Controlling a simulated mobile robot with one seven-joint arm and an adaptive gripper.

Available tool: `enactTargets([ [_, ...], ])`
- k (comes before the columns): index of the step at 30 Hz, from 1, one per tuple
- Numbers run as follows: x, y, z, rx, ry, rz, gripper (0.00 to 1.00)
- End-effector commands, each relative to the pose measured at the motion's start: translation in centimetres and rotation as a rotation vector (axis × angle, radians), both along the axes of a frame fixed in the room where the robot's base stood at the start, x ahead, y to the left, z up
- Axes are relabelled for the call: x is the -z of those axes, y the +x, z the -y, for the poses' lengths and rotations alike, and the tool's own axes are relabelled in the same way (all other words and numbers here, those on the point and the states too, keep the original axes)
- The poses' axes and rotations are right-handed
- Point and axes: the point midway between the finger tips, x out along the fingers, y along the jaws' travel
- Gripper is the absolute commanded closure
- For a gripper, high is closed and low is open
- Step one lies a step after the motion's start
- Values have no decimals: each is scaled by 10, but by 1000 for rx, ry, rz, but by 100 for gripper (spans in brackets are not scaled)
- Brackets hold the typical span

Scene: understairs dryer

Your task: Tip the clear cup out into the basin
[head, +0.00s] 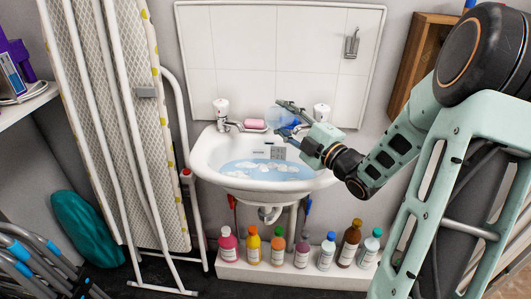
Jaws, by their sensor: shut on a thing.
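The clear cup (278,117), see-through and faintly bluish, is between the fingers of my gripper (287,121). My gripper is shut on it and holds it above the back of the basin, in front of the tiled splashback. The cup is small and partly covered by the fingers, so I cannot tell its tilt or what is in it. The white basin (203,158) is fixed to the wall below and holds bluish water (245,170) with white foam patches on it.
Two taps (222,110) (321,112) flank a pink soap bar (255,124) at the basin's back. Several coloured bottles (254,247) stand on a low white ledge below. An ironing board (120,110) leans at left; a wooden box (418,55) hangs at upper right.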

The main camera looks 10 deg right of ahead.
Motion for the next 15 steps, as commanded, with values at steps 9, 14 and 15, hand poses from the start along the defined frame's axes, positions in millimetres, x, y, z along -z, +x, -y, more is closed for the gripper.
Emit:
enactTargets([
  [9,-6,2,3,4,213,-153,86],
  [14,-11,2,3,6,303,-218,86],
  [15,-13,2,3,7,325,-233,86],
])
